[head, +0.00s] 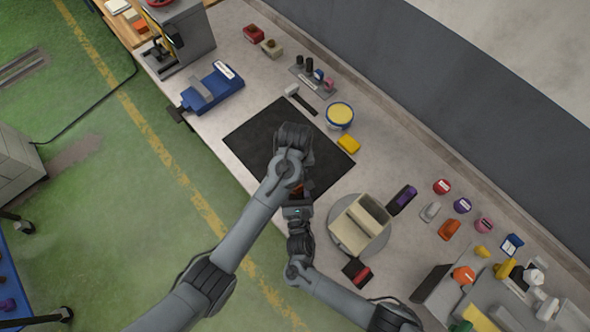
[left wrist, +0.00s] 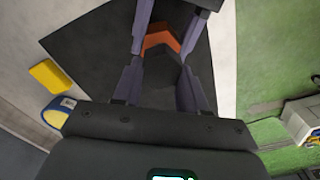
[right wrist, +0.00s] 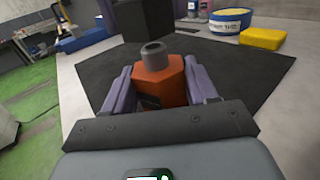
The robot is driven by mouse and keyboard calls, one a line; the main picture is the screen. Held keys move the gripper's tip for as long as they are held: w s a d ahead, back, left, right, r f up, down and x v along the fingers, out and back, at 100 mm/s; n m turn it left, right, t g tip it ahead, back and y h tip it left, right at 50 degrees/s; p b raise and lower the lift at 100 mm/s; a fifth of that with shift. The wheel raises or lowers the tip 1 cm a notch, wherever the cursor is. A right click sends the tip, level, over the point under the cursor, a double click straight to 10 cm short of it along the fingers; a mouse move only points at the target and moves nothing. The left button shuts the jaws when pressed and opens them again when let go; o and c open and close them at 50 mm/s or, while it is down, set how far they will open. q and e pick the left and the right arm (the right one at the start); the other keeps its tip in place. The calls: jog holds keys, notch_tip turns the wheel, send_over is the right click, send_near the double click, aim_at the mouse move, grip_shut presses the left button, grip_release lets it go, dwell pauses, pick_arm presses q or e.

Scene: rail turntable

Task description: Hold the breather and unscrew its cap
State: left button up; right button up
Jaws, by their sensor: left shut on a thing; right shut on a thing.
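The orange hexagonal breather (right wrist: 158,82) stands upright over the black mat in the right wrist view, with a grey neck (right wrist: 152,52) on top. My right gripper (right wrist: 162,92) is shut on its body, one purple finger on each side. A dark block (right wrist: 154,18), apparently the cap, is just above the neck and looks apart from it. My left gripper (left wrist: 163,60) reaches down from above and is shut on this dark cap (left wrist: 160,72). The orange body (left wrist: 163,38) shows beyond it in the left wrist view. In the head view my left arm hides most of this.
The black mat (head: 245,140) lies under both grippers. A round turntable (head: 384,240) carrying a beige box (head: 350,235) stands to the right. A yellow block (head: 349,145) and a blue-yellow tub (head: 340,115) are beyond the mat. A blue vise (head: 215,90) is at the left.

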pick_arm(q)
jog(key=shift+r, duration=0.2)
dwell(0.3)
jog(key=shift+r, duration=2.4)
pick_arm(e)
jog(key=o, duration=1.6)
jog(key=s, duration=0.4)
jog(key=s+d, duration=0.1)
jog(key=s, duration=0.7)
jog(key=shift+d, duration=0.15)
jog(key=shift+w, duration=0.15)
